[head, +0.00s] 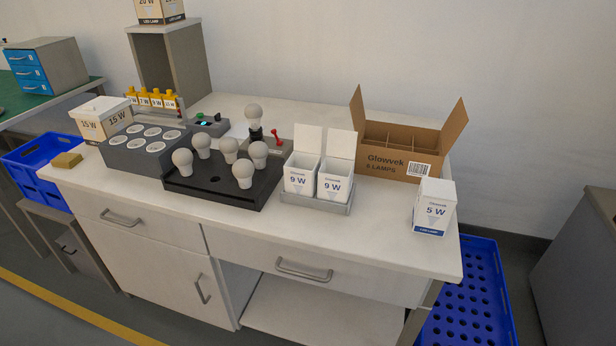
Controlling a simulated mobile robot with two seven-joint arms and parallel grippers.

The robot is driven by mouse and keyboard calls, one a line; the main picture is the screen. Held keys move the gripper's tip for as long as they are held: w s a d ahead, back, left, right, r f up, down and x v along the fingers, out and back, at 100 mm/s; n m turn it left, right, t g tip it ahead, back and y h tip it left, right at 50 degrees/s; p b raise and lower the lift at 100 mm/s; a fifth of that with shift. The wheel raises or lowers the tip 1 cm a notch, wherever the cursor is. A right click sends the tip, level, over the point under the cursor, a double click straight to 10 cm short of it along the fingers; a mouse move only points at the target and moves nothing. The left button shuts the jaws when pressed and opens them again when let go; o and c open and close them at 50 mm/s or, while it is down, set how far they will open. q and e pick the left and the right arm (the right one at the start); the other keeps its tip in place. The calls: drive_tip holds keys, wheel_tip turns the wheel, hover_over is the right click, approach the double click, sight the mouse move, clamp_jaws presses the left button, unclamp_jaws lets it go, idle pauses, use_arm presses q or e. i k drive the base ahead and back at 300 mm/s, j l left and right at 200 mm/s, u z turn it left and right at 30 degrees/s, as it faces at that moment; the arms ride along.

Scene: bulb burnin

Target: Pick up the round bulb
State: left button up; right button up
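Several white bulbs with rounded heads stand upright in a black tray (215,193) on the workbench. They are a left bulb (182,159), a back bulb (201,141), a middle bulb (229,147), a right bulb (258,151) and a front bulb (242,173). One dark hole in the tray's front left part is empty. Another bulb (254,112) stands upright on a test fixture (284,148) with a red lever, behind the tray. I cannot tell which one is meant by the round bulb. Neither of my grippers is in view.
Two open white 9 W boxes (299,181) stand in a grey holder right of the tray. A divided cardboard carton (393,158) and a closed 5 W box (433,210) are further right. A grey block with round wells (150,153) is left. The bench's front strip is clear.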

sight(253, 112)
drive_tip(key=i+j, duration=0.15)
drive_tip(key=j, duration=0.15)
drive_tip(key=i+j, duration=0.15)
drive_tip(key=j, duration=0.2)
drive_tip(key=i+j, duration=0.2)
drive_tip(key=i+j+z, duration=0.1)
drive_tip(key=j, duration=0.2)
drive_tip(key=i+j+z, duration=0.1)
drive_tip(key=j, duration=0.2)
drive_tip(key=i+j+z, duration=0.1)
drive_tip(key=j, duration=0.2)
drive_tip(key=z, duration=1.25)
